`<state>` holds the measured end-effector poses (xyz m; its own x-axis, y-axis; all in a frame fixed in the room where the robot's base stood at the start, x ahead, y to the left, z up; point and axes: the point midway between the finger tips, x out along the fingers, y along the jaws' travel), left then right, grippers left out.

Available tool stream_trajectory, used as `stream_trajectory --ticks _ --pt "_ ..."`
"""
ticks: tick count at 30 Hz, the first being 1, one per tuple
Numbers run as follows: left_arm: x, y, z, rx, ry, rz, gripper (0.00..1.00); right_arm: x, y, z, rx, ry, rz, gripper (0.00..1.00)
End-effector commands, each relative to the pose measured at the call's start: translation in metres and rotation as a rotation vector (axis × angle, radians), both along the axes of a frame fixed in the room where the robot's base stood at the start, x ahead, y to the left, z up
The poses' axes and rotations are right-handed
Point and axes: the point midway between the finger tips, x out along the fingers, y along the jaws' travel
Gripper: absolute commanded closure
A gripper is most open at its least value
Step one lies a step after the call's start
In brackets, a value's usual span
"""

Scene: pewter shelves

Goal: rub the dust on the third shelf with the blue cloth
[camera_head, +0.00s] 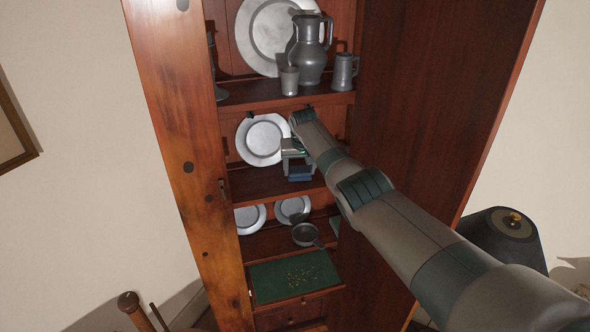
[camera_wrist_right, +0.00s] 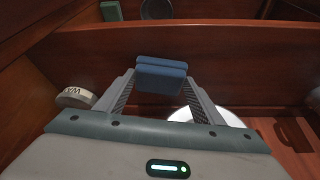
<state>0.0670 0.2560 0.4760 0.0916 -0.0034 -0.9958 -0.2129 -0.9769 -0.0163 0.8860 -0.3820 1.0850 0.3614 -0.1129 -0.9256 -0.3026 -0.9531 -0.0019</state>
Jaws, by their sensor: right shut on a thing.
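The blue cloth (camera_head: 300,173) is a small folded pad. It also shows in the right wrist view (camera_wrist_right: 161,75), held between the fingertips. My right gripper (camera_head: 297,160) is shut on it and reaches into the cabinet, over the shelf (camera_head: 262,184) that bears one large pewter plate. The cloth is near this shelf's front; I cannot tell whether it touches the board. I cannot make out dust on this shelf; my arm hides its right part. My left gripper is not in view.
The plate (camera_head: 261,140) leans behind my gripper. A jug (camera_head: 311,50), cups and a big plate stand on the shelf above. Below are two small plates, a pan (camera_head: 305,235) and a green surface (camera_head: 268,284) with yellowish specks. A round tin (camera_wrist_right: 76,97) shows in the wrist view.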

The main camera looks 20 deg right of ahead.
Motion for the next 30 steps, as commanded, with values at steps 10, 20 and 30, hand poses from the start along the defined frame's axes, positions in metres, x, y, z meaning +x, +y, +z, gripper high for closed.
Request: stream_trajectory --ticks 10,20,30 --pt "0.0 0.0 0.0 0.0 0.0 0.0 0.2 0.0 -0.001 0.0 0.0 0.0 0.0 0.64" --pt "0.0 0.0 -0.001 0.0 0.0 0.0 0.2 -0.002 -0.016 -0.002 0.0 0.0 0.0 0.64" --pt "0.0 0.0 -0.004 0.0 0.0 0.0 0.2 -0.005 -0.033 -0.004 -0.001 0.001 0.0 0.64"
